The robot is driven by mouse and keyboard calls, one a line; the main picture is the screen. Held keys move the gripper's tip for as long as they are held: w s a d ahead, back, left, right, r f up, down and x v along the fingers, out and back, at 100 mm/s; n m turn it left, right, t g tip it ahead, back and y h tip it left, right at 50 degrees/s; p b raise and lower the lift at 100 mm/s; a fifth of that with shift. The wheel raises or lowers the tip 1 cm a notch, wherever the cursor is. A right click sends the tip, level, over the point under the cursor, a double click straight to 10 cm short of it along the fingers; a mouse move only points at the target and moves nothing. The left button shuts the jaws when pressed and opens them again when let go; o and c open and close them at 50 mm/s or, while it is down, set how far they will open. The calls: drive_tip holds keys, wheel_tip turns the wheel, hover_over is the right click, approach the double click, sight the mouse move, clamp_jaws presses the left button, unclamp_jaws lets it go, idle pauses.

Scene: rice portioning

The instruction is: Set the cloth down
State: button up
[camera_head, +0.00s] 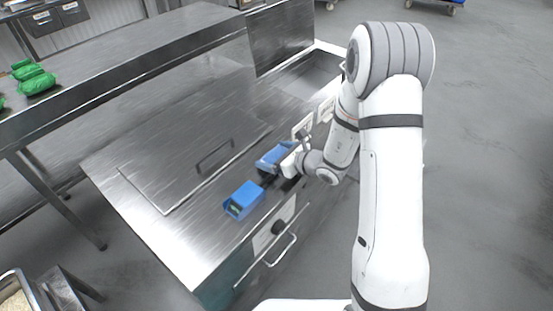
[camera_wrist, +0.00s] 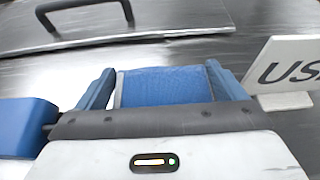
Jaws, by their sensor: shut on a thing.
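The blue cloth (camera_wrist: 165,86) shows in the wrist view as a flat, textured blue piece between the two blue fingers of my gripper (camera_wrist: 160,72). My gripper is shut on it. In the head view, my gripper (camera_head: 277,162) is low over the steel worktop near its front edge, with the blue cloth (camera_head: 272,157) at its end. I cannot tell whether the cloth touches the worktop.
A blue box (camera_head: 243,200) stands just left of my gripper on the steel worktop (camera_head: 150,215). A white sign (camera_wrist: 285,72) stands close on the right in the wrist view. A lid with a handle (camera_head: 215,157) lies behind. Green packs (camera_head: 36,80) sit on the far-left table.

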drive_tip(key=shift+c, duration=0.6)
drive_tip(key=shift+r, duration=0.1)
